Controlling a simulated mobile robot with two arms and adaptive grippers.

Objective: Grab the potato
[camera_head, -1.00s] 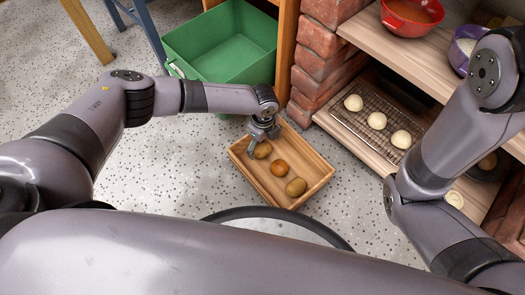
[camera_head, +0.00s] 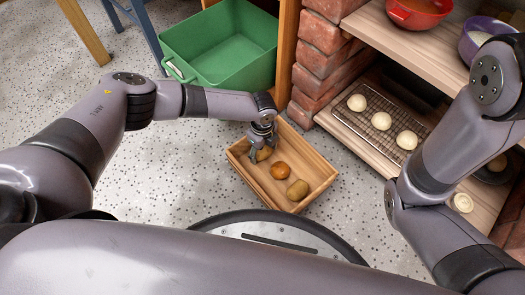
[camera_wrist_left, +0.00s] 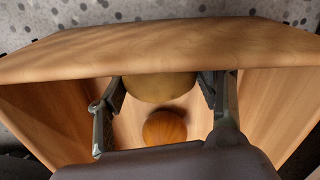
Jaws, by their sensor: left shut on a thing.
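A wooden crate (camera_head: 240,172) stands on the floor with two brown potatoes and an orange round item in it. One potato (camera_head: 264,154) is at the crate's far left end, partly hidden by my left gripper (camera_head: 260,152). In the left wrist view the left gripper (camera_wrist_left: 160,105) is down inside the crate, with a finger on each side of the potato (camera_wrist_left: 160,87), shut on it. The orange round item (camera_head: 280,171) lies beside it and also shows in the left wrist view (camera_wrist_left: 164,129). The second potato (camera_head: 298,190) lies at the near right. My right gripper is out of view.
A green bin (camera_head: 232,50) stands behind the crate. A brick pillar (camera_head: 325,65) and wooden shelves (camera_head: 365,145) with a rack of pale dough balls (camera_head: 381,121) are at the right. A red bowl (camera_head: 418,12) is above.

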